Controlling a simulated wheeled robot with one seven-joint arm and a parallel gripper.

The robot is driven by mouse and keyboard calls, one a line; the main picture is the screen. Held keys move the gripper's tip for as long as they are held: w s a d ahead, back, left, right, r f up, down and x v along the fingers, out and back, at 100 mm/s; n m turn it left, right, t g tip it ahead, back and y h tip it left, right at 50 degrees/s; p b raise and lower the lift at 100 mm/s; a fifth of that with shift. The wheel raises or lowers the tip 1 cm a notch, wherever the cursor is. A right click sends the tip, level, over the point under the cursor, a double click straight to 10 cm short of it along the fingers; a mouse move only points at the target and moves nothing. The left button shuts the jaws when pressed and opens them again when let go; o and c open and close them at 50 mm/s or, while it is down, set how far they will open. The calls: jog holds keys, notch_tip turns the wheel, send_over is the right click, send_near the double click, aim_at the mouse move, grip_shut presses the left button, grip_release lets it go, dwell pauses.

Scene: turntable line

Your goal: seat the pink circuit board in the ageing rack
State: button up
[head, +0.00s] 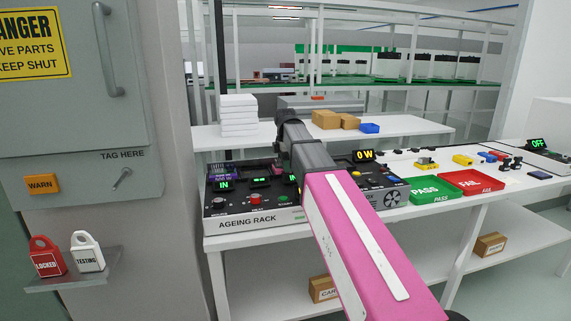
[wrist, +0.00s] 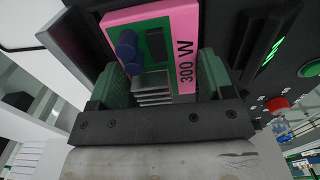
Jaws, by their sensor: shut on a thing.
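The pink circuit board (wrist: 136,15) fills the top middle of the wrist view. It has a green face, dark blue round parts, a ribbed grey block and a "300 W" label. My gripper (wrist: 160,78) is shut on it, with a green-padded finger on each side. The ageing rack (head: 250,222) stands on the white bench in the head view, with lit displays, one reading "IN", and a purple board (head: 193,174) at its left. Dark rack-like surfaces lie close around the board in the wrist view. I cannot tell how deep it sits.
A red button (wrist: 277,103) is near the gripper's right. A unit reading "0 W" (head: 364,156) stands right of the rack. Green PASS (head: 432,197) and red FAIL (head: 470,182) trays lie farther right. A grey cabinet (head: 75,120) stands at left.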

dwell(0.3)
jog(key=o, duration=1.1)
jog(key=shift+c, duration=0.2)
